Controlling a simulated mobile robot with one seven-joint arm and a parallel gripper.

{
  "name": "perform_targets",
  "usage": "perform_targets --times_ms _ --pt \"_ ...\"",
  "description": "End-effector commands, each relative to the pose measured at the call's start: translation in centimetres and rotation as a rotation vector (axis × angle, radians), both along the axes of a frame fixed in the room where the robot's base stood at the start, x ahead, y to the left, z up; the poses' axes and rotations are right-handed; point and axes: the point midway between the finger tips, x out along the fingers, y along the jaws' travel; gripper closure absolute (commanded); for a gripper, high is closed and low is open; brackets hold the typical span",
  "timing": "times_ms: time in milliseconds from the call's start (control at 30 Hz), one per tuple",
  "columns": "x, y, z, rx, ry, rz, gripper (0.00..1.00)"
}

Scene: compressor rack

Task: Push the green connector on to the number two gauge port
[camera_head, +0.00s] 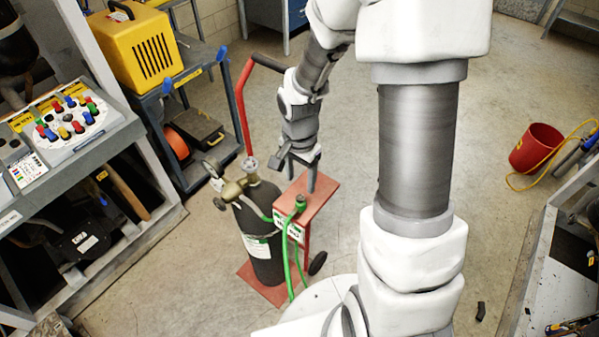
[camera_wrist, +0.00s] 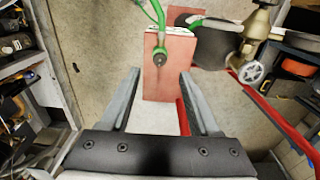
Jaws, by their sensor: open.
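The green connector (camera_head: 301,202) sits at the end of a green hose, on the red shelf of a cylinder cart. In the wrist view the connector (camera_wrist: 160,56) shows its dark end, beyond the fingertips and roughly centred between them. My gripper (camera_head: 302,174) points down above the shelf, open and empty, apart from the connector. Its two fingers (camera_wrist: 160,74) are spread in the wrist view. A panel (camera_head: 68,118) with several coloured fittings stands on the bench at left. I cannot tell which is the number two gauge port.
A dark gas cylinder (camera_head: 259,225) with a brass valve stands on the cart beside the shelf. The red cart handle (camera_head: 246,105) rises behind it. A yellow machine (camera_head: 142,48) is on a blue cart.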

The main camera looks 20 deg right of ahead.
Motion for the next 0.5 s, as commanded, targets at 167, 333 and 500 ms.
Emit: perform_targets --times_ms 167,333,500 --pt "-0.1 0.0 -3.5 0.000 0.003 -0.001 0.38" --pt "0.0 0.0 -6.3 0.001 0.001 0.000 0.38" --pt "0.0 -0.1 -8.5 0.000 0.000 -0.001 0.38"
